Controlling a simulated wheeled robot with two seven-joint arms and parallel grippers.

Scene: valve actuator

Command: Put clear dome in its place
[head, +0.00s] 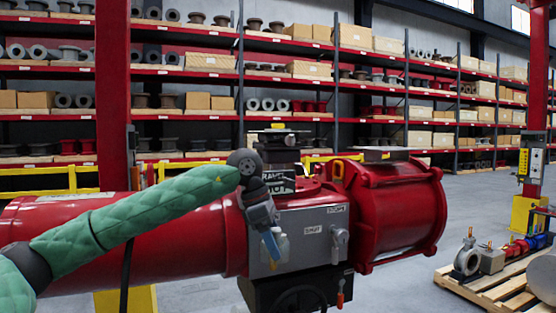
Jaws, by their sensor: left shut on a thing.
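My left gripper (271,244) comes in on a green padded arm and points down in front of the grey control panel of a big red valve actuator (400,215). Its blue fingertips are shut on a small, pale, see-through piece (283,246), which looks like the clear dome; the fingers partly hide it and its outline is unclear. A black box with white lettering (281,184) sits on top of the actuator, behind and above the gripper. A dark stack with a flat top (278,142) rises there. My right gripper is not in view.
The grey panel (312,235) carries labels and a switch knob (339,240). A handwheel (300,300) is below. A wooden pallet (500,290) with valve parts lies at the right. Tall loaded shelves (350,86) stand behind. Open floor lies between the actuator and the pallet.

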